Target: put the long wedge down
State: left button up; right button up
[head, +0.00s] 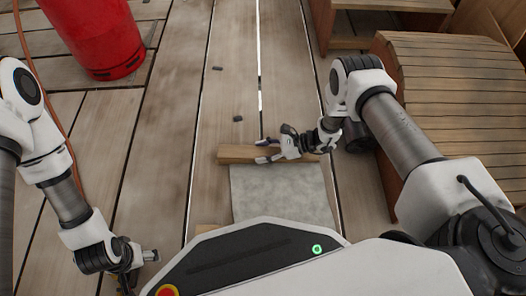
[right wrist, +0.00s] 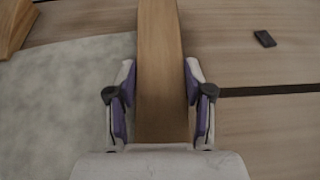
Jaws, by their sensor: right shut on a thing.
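The long wedge (head: 236,153) is a light wooden bar lying crosswise along the far edge of a grey mat (head: 280,190). My right gripper (head: 265,151) is shut on the wedge near its middle, with a finger on each side. In the right wrist view the wedge (right wrist: 160,60) runs lengthwise between the purple-padded fingers (right wrist: 160,100). I cannot tell whether the wedge touches the floor or hangs just above it. My left gripper (head: 135,268) is at the lower left, partly hidden, apart from the wedge; its opening is unclear.
A red cylinder (head: 95,35) stands at the upper left beside an orange hose. A slatted curved wooden structure (head: 450,85) stands at the right. Small dark pieces (head: 238,118) lie on the planks beyond the wedge. The planks at left centre are clear.

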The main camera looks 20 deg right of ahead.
jog(key=o, duration=1.4)
jog(key=shift+d+r+p, duration=0.2)
jog(key=shift+r+p, duration=0.1)
jog(key=shift+p, duration=0.15)
jog(key=p+v, duration=0.4)
jog(key=v, duration=0.7)
jog(key=shift+p, duration=0.3)
pick_arm(q)
jog(key=r, duration=0.2)
jog(key=s+r, duration=0.1)
jog(key=r, duration=0.2)
jog(key=shift+s+r, duration=0.3)
jog(key=shift+s, duration=0.1)
pick_arm(e)
jog(key=shift+s+d, duration=0.1)
jog(key=shift+d, duration=0.15)
